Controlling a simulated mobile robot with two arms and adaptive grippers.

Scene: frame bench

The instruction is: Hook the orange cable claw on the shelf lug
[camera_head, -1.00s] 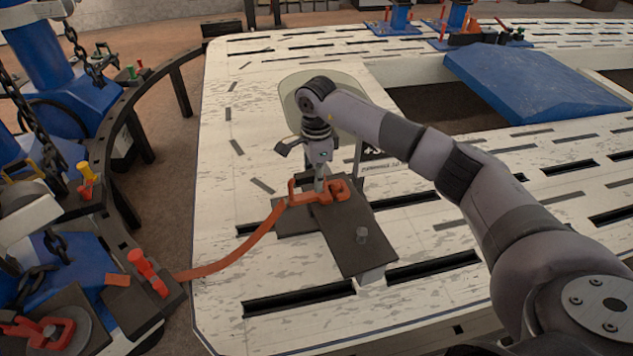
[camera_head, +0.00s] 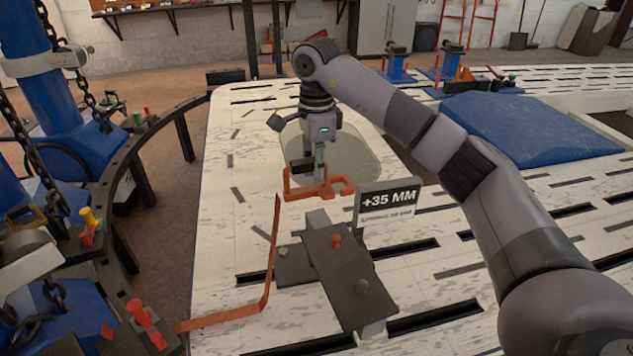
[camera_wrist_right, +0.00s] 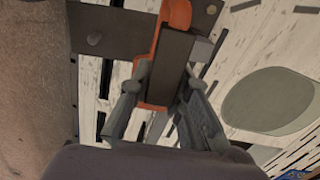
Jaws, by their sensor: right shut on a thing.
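The orange cable claw (camera_head: 332,187) hangs above the dark shelf plate (camera_head: 346,268), clear of it. My right gripper (camera_head: 320,174) is shut on the claw's dark grip block, which shows between the fingers (camera_wrist_right: 164,84) in the right wrist view. The claw's orange body (camera_wrist_right: 177,14) is partly hidden behind that block there. The orange cable (camera_head: 273,245) rises from the bench to the claw. My left gripper is not in view.
A "+35 MM" sign (camera_head: 388,203) stands right beside the plate, near the claw. The slotted white bench (camera_head: 225,290) is mostly clear around it. A blue wedge (camera_head: 525,138) lies to the right. A dark curved rail (camera_head: 112,215) and blue posts are at left.

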